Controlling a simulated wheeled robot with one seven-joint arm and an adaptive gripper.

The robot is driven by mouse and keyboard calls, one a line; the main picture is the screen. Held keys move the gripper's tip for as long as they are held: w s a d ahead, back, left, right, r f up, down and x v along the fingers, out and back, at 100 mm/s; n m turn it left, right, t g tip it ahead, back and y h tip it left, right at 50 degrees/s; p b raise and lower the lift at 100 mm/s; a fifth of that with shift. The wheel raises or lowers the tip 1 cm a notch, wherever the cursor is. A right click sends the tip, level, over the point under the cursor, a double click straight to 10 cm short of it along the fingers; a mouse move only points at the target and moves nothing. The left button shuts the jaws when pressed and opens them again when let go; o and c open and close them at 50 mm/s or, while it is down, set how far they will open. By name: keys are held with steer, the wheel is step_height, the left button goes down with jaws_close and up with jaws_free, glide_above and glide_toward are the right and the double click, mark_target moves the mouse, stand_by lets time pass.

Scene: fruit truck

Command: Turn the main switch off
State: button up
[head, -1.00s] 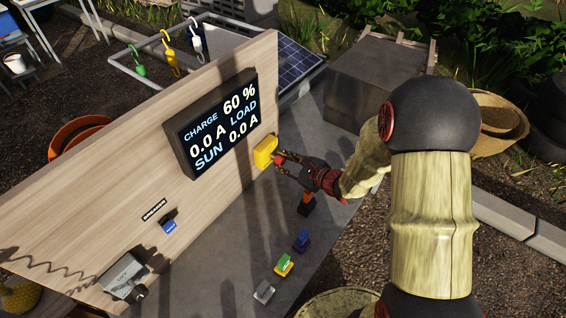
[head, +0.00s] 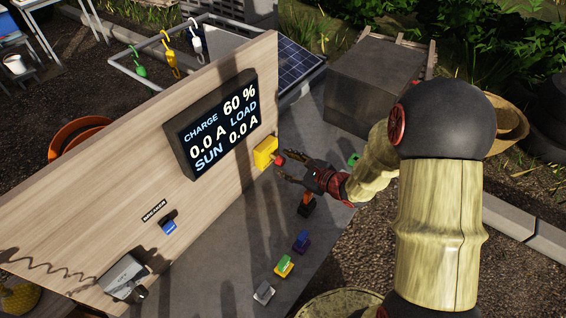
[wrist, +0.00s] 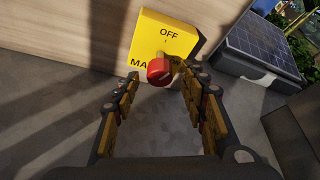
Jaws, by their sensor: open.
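The main switch is a yellow box (head: 265,151) on the wooden panel, with a red knob (head: 280,159) facing out. In the wrist view, the yellow box (wrist: 158,35) shows "OFF" above the red knob (wrist: 159,70) and "MA" at its lower left; the rest of that word is hidden. I cannot tell which way the knob points. My gripper (head: 293,170) is open and empty, just in front of the knob. In the wrist view, the fingers (wrist: 162,86) stand to either side below the knob, apart from it.
A dark display (head: 218,125) on the panel reads charge 60 %, load 0.0 A and sun 0.0 A. Several small coloured parts, including a blue-purple one (head: 301,241), sit on the grey counter (head: 225,240). A solar panel (head: 300,65) lies behind.

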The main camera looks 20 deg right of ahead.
steer(key=v, duration=1)
